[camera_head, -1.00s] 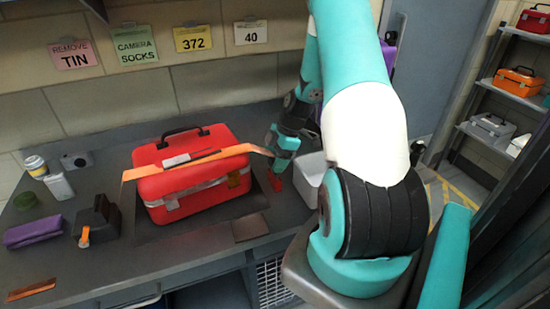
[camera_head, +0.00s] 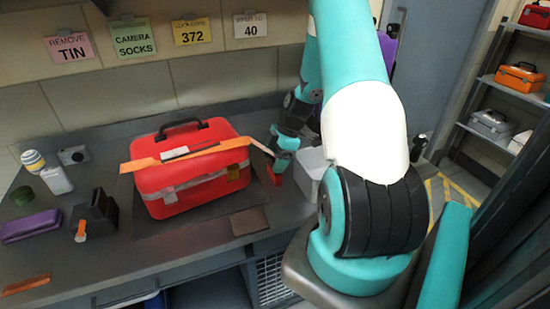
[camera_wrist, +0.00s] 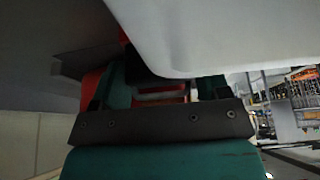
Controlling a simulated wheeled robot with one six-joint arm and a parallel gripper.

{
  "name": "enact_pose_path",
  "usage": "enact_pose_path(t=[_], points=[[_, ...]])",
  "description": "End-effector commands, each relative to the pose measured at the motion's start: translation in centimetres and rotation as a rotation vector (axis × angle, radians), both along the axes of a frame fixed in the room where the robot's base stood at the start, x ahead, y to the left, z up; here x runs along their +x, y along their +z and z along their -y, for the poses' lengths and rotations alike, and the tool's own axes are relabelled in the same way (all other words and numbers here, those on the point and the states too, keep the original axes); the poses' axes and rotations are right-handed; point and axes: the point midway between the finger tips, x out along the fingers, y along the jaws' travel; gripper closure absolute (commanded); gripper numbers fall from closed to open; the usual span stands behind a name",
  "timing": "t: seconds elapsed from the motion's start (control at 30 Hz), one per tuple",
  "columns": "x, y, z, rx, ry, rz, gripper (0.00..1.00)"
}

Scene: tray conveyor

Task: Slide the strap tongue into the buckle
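The red case (camera_head: 190,190) stands on a dark mat on the counter, its black handle up. An orange strap (camera_head: 195,155) lies across its top and juts past both sides. A pale strip sits on the strap.
A white bin (camera_head: 311,166) stands close right of my gripper. A black dispenser (camera_head: 96,214), a purple pouch (camera_head: 30,226) and small containers (camera_head: 55,180) are at the left. A brown square (camera_head: 249,222) lies in front of the case. The front-left counter is mostly clear.

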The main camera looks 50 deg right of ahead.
Motion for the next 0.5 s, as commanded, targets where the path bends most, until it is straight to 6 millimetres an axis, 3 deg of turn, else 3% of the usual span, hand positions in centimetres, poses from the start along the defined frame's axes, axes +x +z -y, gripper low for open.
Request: enact_pose_path(t=[0.03,0.1,0.5], points=[[0.01,0.05,0.01,0.0,0.0,0.0,0.18],[0.01,0.05,0.01,0.0,0.0,0.0,0.05],[-0.16,0.94,0.41,-0.002,-0.001,0.002,0.05]])
